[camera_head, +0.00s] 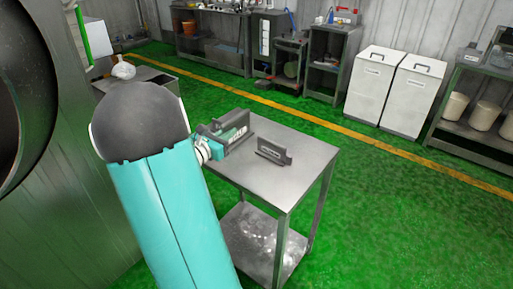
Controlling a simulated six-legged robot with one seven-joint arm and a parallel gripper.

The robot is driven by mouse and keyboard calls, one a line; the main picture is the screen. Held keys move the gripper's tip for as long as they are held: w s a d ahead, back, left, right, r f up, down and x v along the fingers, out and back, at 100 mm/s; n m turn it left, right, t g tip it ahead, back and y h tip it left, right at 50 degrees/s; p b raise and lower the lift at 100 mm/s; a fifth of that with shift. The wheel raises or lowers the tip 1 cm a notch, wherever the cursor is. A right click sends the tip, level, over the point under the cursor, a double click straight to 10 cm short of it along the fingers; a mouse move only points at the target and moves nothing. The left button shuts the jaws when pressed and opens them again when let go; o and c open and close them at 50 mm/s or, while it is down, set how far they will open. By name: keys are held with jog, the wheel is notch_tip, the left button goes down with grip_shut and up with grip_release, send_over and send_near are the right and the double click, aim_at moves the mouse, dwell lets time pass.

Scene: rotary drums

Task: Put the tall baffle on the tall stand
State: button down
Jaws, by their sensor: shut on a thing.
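My gripper (234,132), teal and grey, is at the back left part of a metal table. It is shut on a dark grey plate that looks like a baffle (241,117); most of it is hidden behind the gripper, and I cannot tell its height. A second dark grey plate (273,153) with a raised middle and a small label stands upright on the table top, right of my gripper and apart from it. The label is too small to read. I cannot tell which thing is the tall stand.
The metal table (280,190) has bare top to the front and right, and a lower shelf (255,240) with whitish marks. A large metal drum (60,200) stands at left. White bins (375,85) and shelves (480,100) line the back. Green floor is free at right.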

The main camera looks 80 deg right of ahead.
jog(key=shift+s+d+f, duration=0.2)
jog(key=shift+s+f, duration=0.1)
jog(key=shift+f, duration=0.25)
jog(key=shift+d+f, duration=0.25)
jog(key=shift+d, duration=0.05)
jog(key=w+d+f, duration=0.1)
jog(key=d+f, duration=0.2)
jog(key=d, duration=0.1)
jog(key=w+d+f, duration=0.1)
jog(key=d+f, duration=0.2)
jog(key=d, duration=0.1)
jog(key=w+d+f, duration=0.1)
jog(key=d+f, duration=0.2)
jog(key=d, duration=0.1)
jog(key=shift+d+f, duration=0.2)
jog(key=shift+d, duration=0.15)
jog(key=shift+d+f, duration=0.15)
jog(key=shift+f, duration=1.55)
jog(key=c, duration=1.6)
grip_release()
jog(key=shift+f, duration=0.1)
jog(key=shift+o, duration=0.2)
